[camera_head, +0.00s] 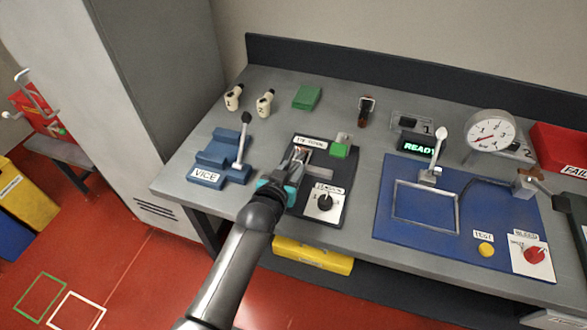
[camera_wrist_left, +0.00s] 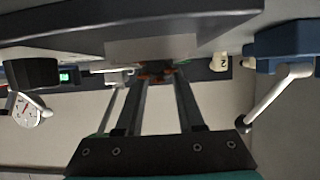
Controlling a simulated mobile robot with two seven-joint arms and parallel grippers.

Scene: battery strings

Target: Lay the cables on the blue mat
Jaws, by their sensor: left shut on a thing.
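The blue mat (camera_head: 385,238) lies on the right half of the bench and carries a metal frame, a lever and a grey hose-like line (camera_head: 490,182). I cannot make out any loose cables. My left gripper (camera_head: 299,155) is over the black fixture plate (camera_head: 338,180), left of the mat. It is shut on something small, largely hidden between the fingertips. In the left wrist view the fingertips (camera_wrist_left: 160,72) meet at a small orange-brown patch, too small to identify. My right gripper is not in view.
A blue vice (camera_head: 218,160) with a lever stands left of my gripper. A green block (camera_head: 307,97), two numbered pale items (camera_head: 234,97) and a dial gauge (camera_head: 491,131) stand farther back. A red FAIL bin (camera_head: 560,148) is at right. A yellow box (camera_head: 313,255) sits below the bench edge.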

